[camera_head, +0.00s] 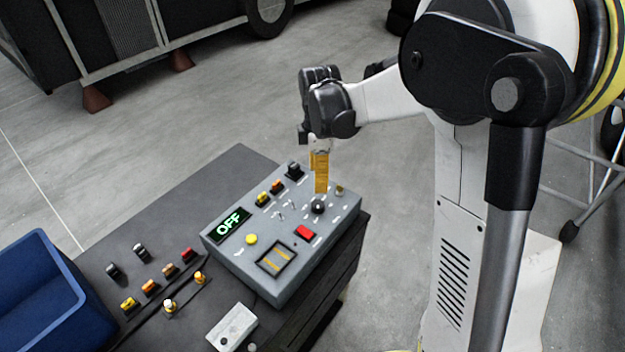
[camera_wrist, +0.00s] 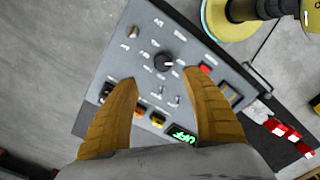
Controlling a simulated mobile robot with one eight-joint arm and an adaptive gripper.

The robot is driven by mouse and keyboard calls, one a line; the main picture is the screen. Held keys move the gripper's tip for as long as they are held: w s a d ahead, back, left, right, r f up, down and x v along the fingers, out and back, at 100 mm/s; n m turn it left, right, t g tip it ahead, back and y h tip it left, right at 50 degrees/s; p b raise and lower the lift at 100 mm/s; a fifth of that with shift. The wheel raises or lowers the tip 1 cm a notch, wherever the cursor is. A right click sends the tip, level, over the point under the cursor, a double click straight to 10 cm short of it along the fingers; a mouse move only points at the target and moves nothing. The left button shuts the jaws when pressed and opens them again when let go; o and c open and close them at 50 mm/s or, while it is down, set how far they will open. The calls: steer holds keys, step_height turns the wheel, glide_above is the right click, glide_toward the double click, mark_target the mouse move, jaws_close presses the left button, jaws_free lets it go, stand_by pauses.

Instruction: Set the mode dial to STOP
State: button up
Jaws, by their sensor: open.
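The mode dial (camera_head: 317,207) is a round black knob on the right part of the grey control box (camera_head: 226,254). In the wrist view the dial (camera_wrist: 163,62) has small white labels around it, too small to read; I cannot tell which one it points to. My gripper (camera_head: 320,191) points down above the box, close to the dial. In the wrist view my gripper (camera_wrist: 159,76) is open, with its two orange fingers apart and the dial just beyond and between their tips. Nothing is held. I cannot tell whether a finger touches the dial.
A green display (camera_head: 229,225) on the box reads OFF. A red button (camera_head: 305,232), a yellow button (camera_head: 251,239), toggle switches and rocker switches surround the dial. Loose switches lie on the dark bench (camera_head: 215,180), beside a blue bin (camera_head: 45,290). A white box (camera_head: 231,328) stands in front.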

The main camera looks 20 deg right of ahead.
mark_target(318, 203)
steer(key=f+b, duration=0.1)
steer(key=f, duration=0.5)
steer(key=f+b, duration=0.1)
steer(key=f, duration=0.2)
steer(key=shift+s+a+b, duration=0.1)
steer(key=shift+s+b, duration=0.2)
steer(key=shift+s, duration=0.1)
steer(key=shift+f, duration=0.6)
steer(key=c, duration=1.2)
